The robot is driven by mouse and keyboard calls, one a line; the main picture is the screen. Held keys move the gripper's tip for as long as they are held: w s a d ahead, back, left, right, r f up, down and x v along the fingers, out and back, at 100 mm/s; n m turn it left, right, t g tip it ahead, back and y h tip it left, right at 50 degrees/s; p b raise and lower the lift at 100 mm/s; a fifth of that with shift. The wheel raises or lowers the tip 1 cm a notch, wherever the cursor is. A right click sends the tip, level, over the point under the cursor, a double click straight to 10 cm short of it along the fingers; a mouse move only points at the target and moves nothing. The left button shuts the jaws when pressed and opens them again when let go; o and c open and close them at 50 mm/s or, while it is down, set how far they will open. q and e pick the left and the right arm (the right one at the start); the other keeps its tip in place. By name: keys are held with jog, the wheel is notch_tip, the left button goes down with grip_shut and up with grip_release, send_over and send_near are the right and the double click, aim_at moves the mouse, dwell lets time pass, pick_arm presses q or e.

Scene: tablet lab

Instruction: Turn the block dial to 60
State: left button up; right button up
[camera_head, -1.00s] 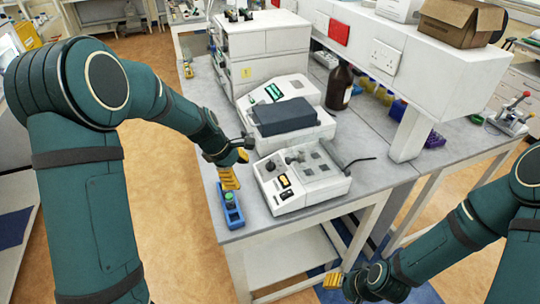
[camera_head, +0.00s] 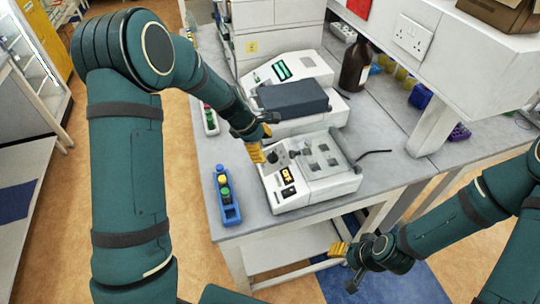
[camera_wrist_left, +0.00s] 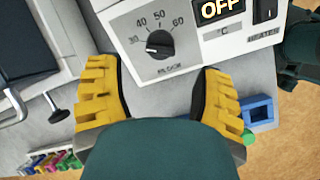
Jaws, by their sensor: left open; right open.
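The block dial (camera_wrist_left: 159,43) is a black knob on the heater's grey panel, with marks 30, 40, 50 and 60 around its upper side. Its white pointer is at the left, close to 30. The white block heater (camera_head: 318,185) stands at the bench front, its display reading OFF in the wrist view (camera_wrist_left: 217,8). My right gripper (camera_head: 340,249) is open below the bench front.
A blue rack with coloured caps (camera_head: 227,194) stands left of the heater, near the bench's left edge. Behind the heater is a white instrument with a dark lid (camera_head: 292,100). A brown bottle (camera_head: 355,66) stands further back. A black cable (camera_head: 373,152) lies right of the heater.

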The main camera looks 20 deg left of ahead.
aim_at(270, 156)
pick_arm(q)
jog(key=x, duration=0.5)
jog(key=shift+f, duration=0.1)
grip_shut()
